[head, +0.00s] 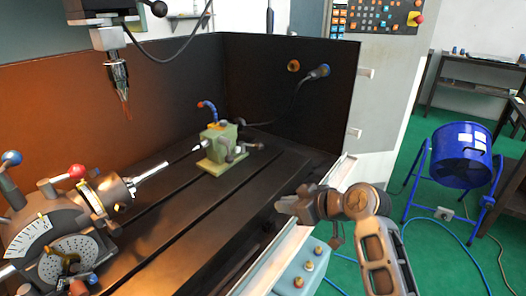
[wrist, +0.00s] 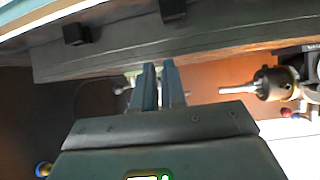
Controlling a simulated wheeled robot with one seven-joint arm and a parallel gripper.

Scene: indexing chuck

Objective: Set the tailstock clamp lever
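The green tailstock (head: 222,148) stands on the dark slotted table in the head view, its pointed center facing left toward the chuck. A curved blue lever with a red tip (head: 208,106) rises from its top. A dark handle (head: 256,146) sticks out on its right side. I cannot tell which of these is the clamp lever. My gripper (head: 284,205) is in front and to the right of the tailstock, apart from it. In the wrist view my gripper (wrist: 160,68) shows a narrow gap between its fingers, with nothing held. The fingers hide most of the tailstock there.
The indexing head (head: 60,235) and its chuck (head: 108,194), holding a bright rod, stand at the left. A spindle with a tool (head: 118,75) hangs above. A dark enclosure wall (head: 290,90) stands behind.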

